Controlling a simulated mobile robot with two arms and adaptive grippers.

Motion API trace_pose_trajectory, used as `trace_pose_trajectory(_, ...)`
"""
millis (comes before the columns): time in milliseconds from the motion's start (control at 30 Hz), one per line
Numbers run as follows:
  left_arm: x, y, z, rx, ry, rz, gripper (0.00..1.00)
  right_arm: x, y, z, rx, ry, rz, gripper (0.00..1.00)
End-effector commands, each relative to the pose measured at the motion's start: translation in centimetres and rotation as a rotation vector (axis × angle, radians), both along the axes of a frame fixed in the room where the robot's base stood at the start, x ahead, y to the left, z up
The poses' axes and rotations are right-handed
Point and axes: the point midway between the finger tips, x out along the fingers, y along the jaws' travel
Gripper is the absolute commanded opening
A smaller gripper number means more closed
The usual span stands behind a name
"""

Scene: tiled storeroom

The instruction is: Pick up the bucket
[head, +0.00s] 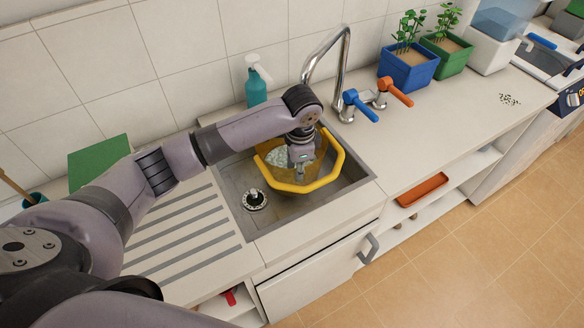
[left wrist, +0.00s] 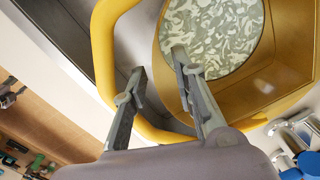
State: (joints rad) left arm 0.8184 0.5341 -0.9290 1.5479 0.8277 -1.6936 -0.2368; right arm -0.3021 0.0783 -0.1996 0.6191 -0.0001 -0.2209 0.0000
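The yellow bucket (head: 330,176) sits in the sink (head: 233,184), with a thick yellow angular band around its top. In the left wrist view the bucket (left wrist: 285,85) shows a translucent amber wall and a mottled green-white patch (left wrist: 212,35) inside. My left gripper (head: 300,168) points down over the near part of the bucket. In the left wrist view its two fingers (left wrist: 158,63) are apart. The yellow band passes behind the fingers, and I cannot tell whether they touch it. My right gripper is not in view.
A tap (head: 338,60) with a blue handle (head: 361,106) and an orange handle (head: 396,91) stands behind the sink. Planters (head: 407,68) stand farther right. The counter right of the sink is mostly clear.

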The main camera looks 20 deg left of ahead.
Motion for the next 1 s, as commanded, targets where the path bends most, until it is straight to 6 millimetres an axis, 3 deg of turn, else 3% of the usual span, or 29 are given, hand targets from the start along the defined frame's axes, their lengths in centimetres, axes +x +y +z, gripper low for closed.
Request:
trace_pose_trajectory(67, 0.0, 0.0, -0.5, 0.000, 0.000, 0.000, 0.26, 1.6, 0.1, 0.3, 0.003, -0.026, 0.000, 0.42)
trace_pose_trajectory(167, 0.1, 0.0, -1.0, 0.000, 0.001, 0.000, 0.26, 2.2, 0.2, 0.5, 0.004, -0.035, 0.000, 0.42)
trace_pose_trajectory(500, 0.9, -0.1, -5.3, 0.000, 0.001, -0.001, 0.26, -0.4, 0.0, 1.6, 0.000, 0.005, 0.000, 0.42)
trace_pose_trajectory(800, 1.0, -0.1, -5.7, 0.000, -0.001, -0.001, 0.25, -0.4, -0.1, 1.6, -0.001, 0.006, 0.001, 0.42)
trace_pose_trajectory(1000, 1.0, 0.0, -5.7, 0.000, -0.001, -0.001, 0.12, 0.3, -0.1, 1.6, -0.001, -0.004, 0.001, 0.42)
